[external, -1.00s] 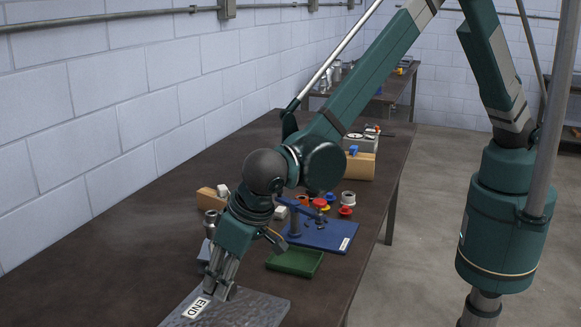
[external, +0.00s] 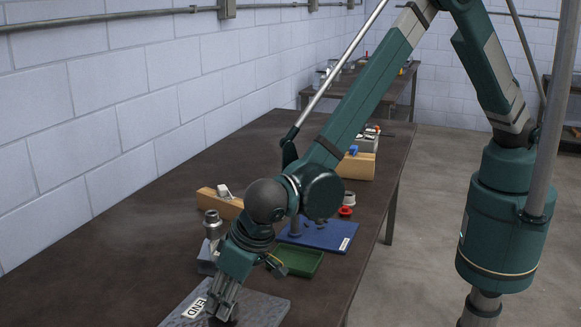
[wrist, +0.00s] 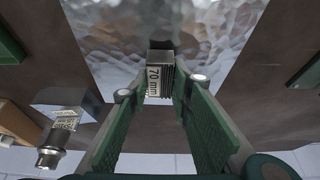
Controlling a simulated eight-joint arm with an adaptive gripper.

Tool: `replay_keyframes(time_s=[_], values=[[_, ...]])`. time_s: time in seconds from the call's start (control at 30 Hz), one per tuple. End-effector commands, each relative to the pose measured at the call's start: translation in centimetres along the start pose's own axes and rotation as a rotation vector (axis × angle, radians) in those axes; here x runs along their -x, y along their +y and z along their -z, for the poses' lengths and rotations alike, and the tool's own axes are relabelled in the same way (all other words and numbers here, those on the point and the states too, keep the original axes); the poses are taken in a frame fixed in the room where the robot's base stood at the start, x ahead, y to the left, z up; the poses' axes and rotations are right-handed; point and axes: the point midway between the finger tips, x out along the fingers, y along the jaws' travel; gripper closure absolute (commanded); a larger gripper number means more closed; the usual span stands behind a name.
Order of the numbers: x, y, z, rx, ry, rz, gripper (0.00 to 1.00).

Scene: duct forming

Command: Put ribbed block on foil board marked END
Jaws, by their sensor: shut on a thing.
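The foil board (external: 262,305) lies at the near end of the table, with a white END label (external: 193,308) on its left part. Its crinkled silver surface also fills the top middle of the wrist view (wrist: 120,30). My gripper (external: 224,310) is low over the board, just right of the label. I cannot tell whether the block touches the board. In the external view the fingers mostly hide the block.
A grey block with a metal cylinder (external: 211,225) stands left of my wrist, close to the board. A green tray (external: 297,262) and a blue board (external: 325,237) lie behind. Wooden blocks (external: 357,166) stand farther back. The table's left front is clear.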

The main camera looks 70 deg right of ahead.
Motion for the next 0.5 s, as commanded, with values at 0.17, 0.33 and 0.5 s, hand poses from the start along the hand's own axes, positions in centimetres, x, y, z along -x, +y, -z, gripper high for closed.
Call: replay_keyframes(time_s=[0.17, 0.33, 0.5], values=[[-0.87, -0.02, -0.34, 0.0, 0.0, 0.0, 0.97], [-0.89, -0.01, -0.35, 0.0, 0.0, 0.0, 0.97], [-1.05, -0.01, -0.42, 0.0, 0.0, 0.0, 0.97]])
